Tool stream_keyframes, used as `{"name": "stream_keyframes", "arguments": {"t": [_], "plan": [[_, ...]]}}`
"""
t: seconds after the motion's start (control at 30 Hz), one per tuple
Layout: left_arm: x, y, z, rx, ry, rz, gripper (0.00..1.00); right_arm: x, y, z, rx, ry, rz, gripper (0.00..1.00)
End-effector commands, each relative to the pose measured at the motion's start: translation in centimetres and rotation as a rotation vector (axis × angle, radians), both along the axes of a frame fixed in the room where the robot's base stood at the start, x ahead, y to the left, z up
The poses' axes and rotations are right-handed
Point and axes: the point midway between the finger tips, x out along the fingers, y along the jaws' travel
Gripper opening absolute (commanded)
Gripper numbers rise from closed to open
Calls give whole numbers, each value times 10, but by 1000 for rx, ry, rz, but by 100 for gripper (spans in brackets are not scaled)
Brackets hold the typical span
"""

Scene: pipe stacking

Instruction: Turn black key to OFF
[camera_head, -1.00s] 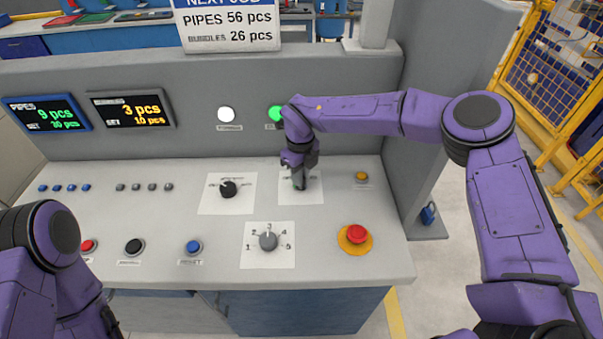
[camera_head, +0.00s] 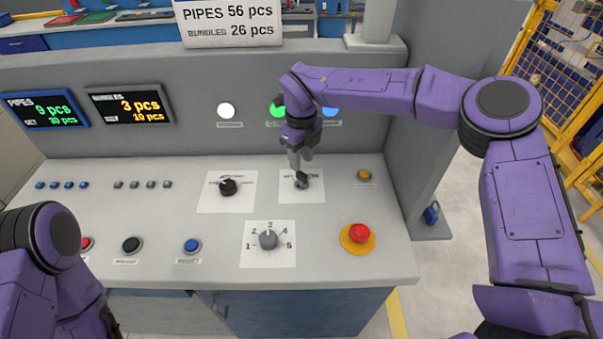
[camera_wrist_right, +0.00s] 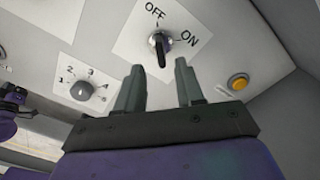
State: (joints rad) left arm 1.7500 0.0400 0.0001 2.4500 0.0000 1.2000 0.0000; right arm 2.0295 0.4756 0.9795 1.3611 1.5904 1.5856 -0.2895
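The black key (camera_head: 301,181) sits on a white label plate on the sloped console. In the right wrist view the key (camera_wrist_right: 160,46) is between the OFF and ON lettering, with its upper end toward OFF. My right gripper (camera_head: 299,165) is just above and behind the key in the head view. In the right wrist view its two fingers (camera_wrist_right: 158,82) are apart with nothing between them, and the key is beyond their tips. Part of my left arm is at the lower left; its dark end (camera_head: 110,322) is cut by the frame, so its fingers cannot be made out.
A black selector knob (camera_head: 228,187) is left of the key. A grey numbered dial (camera_head: 268,240) and a red emergency button (camera_head: 358,234) are nearer the front edge. A yellow button (camera_head: 364,175) is to the right. The console's back panel rises behind my right gripper.

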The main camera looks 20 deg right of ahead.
Motion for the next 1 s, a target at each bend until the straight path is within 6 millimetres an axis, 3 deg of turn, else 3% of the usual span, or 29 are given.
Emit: {"name": "stream_keyframes", "arguments": {"t": [0.23, 0.7, 0.77, 1.0], "plan": [[0, 0, -11, 0, 0, 0, 74, 0, 0, 39, -1, 0, 1, 37], [0, 0, -9, 0, 0, 0, 74, 0, 0, 45, -1, 2, 1, 37], [0, 0, -3, 0, 0, 0, 74, 0, 0, 51, -1, 2, 1, 37], [0, 0, 49, 0, 0, 0, 74, 0, 0, 103, -1, 2, 1, 37]]}}
